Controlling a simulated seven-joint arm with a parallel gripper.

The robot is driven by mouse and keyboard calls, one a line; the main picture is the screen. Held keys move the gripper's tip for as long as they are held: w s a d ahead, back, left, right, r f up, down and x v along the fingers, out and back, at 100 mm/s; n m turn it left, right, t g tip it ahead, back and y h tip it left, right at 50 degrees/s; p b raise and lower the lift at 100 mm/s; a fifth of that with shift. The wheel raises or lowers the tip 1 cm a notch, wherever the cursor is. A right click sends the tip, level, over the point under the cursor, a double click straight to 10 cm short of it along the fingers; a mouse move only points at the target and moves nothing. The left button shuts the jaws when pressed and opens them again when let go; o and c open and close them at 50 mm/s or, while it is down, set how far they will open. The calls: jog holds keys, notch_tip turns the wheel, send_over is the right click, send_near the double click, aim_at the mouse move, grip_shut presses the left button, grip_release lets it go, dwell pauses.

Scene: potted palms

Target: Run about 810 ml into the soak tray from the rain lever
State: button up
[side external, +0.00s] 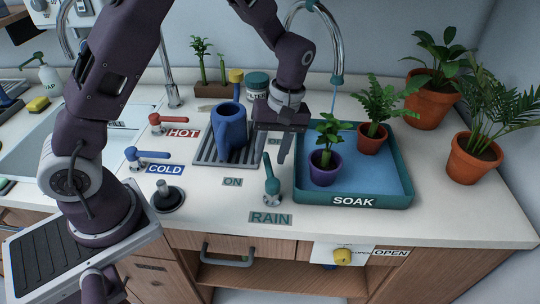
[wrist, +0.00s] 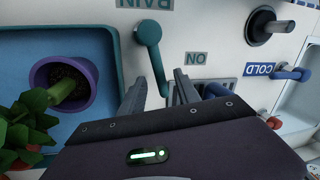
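The teal soak tray (side external: 390,198) sits on the counter at the right, its inside blue; it also shows in the wrist view (wrist: 105,45). A purple pot (side external: 324,170) and a terracotta pot with a fern (side external: 371,140) stand in it. The teal rain lever (side external: 271,186) stands left of the tray behind the RAIN label, its handle pointing back; in the wrist view the lever (wrist: 152,42) is just beyond my fingers. My gripper (side external: 274,150) is open and empty, above and behind the lever. A chrome spout (side external: 337,79) hangs over the tray's back; a faint line below may be water.
A blue watering can (side external: 231,132) stands on a drain grate (side external: 213,158) beside my gripper. An ON label (side external: 232,182) lies left of the rain lever. Red hot (side external: 156,120) and blue cold (side external: 150,155) levers are further left. Potted plants stand right of the tray.

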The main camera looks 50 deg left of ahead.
notch_tip(320, 180, up, 6)
jog(key=w, duration=0.1)
jog(key=shift+d, duration=0.3)
jog(key=shift+f, duration=0.1)
dwell(7.2)
